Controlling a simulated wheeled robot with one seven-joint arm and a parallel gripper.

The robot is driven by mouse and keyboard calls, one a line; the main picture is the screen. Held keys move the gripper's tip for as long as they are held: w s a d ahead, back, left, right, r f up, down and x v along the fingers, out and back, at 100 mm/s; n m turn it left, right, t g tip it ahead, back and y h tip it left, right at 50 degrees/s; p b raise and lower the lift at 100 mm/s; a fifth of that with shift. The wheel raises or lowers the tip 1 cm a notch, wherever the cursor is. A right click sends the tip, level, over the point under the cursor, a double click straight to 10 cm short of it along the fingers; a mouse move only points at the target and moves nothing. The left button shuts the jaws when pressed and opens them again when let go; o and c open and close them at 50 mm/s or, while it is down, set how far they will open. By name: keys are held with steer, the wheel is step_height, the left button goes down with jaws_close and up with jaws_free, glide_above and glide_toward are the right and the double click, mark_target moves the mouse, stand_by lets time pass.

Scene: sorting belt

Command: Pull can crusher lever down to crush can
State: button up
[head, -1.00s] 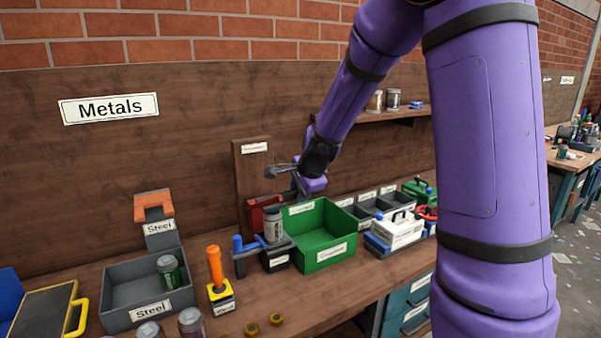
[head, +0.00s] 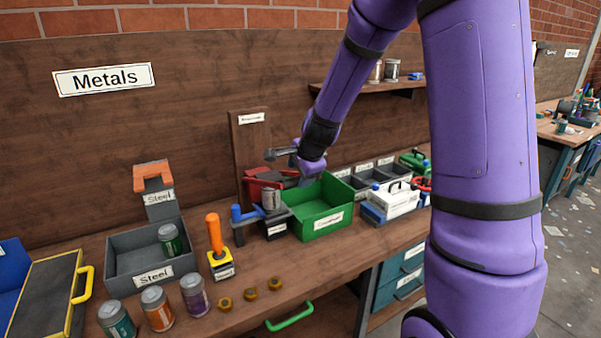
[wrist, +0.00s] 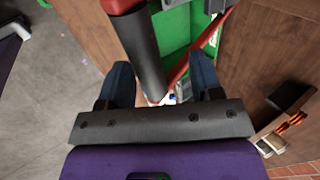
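The can crusher appears as a labelled upright wooden board (head: 250,150) with a red part (head: 262,184) low on its front. In the wrist view, a lever with a black grip (wrist: 146,55) and red ends lies between the fingers of my gripper (wrist: 162,85). The fingers are spread, with a clear gap on the right. My gripper (head: 300,165) is in front of and right of the board, above the back edge of the green bin. A silver can (head: 271,198) stands in front of the red part. Whether a can sits inside the crusher is hidden.
The green bin (head: 322,221) stands just right of the silver can. A blue-handled tool (head: 238,218) and an orange-handled tool (head: 215,235) stand left of it. A grey steel bin (head: 125,284) holds a green can. Several cans and brass nuts line the bench front.

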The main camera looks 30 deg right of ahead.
steer(key=shift+r, duration=0.1)
steer(key=v, duration=1)
steer(key=shift+s+r, duration=0.2)
steer(key=shift+r, duration=0.05)
